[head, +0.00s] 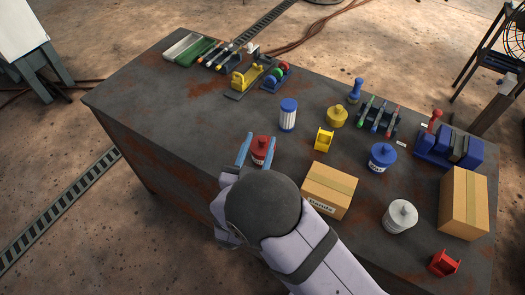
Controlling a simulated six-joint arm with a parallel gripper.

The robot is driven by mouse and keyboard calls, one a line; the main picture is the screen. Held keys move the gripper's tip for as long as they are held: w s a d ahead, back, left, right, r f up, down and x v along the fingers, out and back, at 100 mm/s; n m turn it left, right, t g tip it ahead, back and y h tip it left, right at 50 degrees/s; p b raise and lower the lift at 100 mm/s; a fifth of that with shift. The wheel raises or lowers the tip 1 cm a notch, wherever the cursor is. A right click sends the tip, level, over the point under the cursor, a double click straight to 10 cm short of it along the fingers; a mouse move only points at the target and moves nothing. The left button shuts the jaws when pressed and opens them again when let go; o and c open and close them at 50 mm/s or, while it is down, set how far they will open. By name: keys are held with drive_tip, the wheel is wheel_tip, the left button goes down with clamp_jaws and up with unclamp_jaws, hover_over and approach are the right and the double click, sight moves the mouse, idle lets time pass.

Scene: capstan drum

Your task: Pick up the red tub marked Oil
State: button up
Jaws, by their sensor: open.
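The red tub (260,150) stands upright on the dark, rust-stained bench, left of the middle. It has a knobbed red lid and a pale label, too small to read. My gripper (260,138) is open, with its blue fingers around the tub's upper part, one on the left and one at the right. I cannot tell whether either finger touches it. My wrist and arm hide the bench just in front of the tub.
A white-and-blue canister (288,115) stands behind the tub. A yellow holder (324,139) and a cardboard box (330,190) stand to the right. A blue tub (381,158) and a grey tub (400,216) are further right. The bench (165,120) is clear on the left.

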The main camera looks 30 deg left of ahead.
sight(262, 140)
drive_tip(key=shift+f, duration=0.65)
drive_tip(key=shift+p+x, duration=0.8)
drive_tip(key=shift+x, duration=0.75)
drive_tip(key=p+x, duration=0.1)
drive_tip(key=x, duration=0.3)
drive_tip(key=shift+w+f, duration=0.1)
drive_tip(key=shift+f, duration=0.05)
drive_tip(key=shift+c, duration=0.7)
clamp_jaws()
